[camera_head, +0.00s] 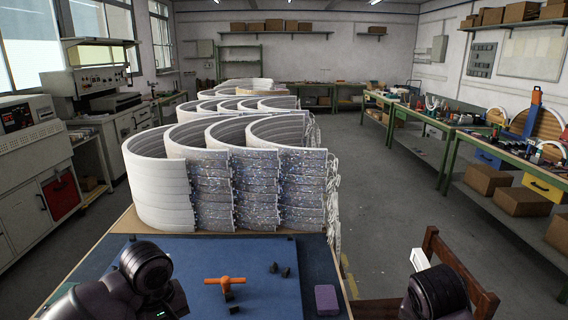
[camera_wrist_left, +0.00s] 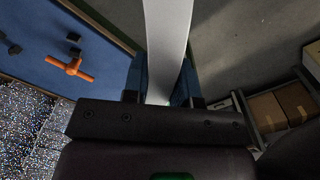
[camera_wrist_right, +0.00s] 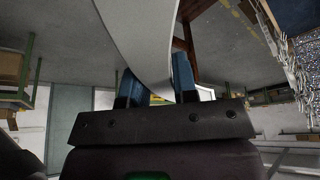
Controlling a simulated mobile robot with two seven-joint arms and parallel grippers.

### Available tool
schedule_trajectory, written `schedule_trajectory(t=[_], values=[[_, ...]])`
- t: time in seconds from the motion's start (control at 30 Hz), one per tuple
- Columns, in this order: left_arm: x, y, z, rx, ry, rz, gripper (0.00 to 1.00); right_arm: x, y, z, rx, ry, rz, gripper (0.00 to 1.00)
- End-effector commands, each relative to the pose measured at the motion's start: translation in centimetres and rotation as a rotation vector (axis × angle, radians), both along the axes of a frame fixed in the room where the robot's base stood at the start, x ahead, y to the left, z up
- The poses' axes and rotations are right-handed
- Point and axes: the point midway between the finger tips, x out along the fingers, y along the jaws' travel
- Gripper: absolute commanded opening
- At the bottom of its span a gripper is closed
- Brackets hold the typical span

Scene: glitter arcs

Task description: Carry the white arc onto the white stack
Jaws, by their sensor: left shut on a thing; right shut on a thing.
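A white arc shows as a pale curved band in the left wrist view (camera_wrist_left: 168,40) and in the right wrist view (camera_wrist_right: 148,35). My left gripper (camera_wrist_left: 163,88) is shut on it, with a finger on each side of the band. My right gripper (camera_wrist_right: 156,90) is shut on a white band in the same way. Neither gripper's fingers show in the head view, and the held arc is not clearly visible there. A white stack (camera_head: 157,190) of curved layers stands at the front left of the arc stacks, with a plain white outer face.
Glittery-faced stacks (camera_head: 255,190) stand close beside the white stack, with more arc stacks (camera_head: 235,103) behind. A wooden frame (camera_head: 460,262) stands right; floor is open beyond.

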Motion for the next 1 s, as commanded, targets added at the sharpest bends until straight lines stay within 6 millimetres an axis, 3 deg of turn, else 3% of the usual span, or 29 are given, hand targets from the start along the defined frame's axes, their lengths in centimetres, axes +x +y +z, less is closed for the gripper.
schedule_trajectory(t=[1.0], values=[[0.8,0.1,1.6,0.005,0.004,0.001,0.0,0.9,-0.1,1.9,0.001,-0.01,-0.01,0.0]])
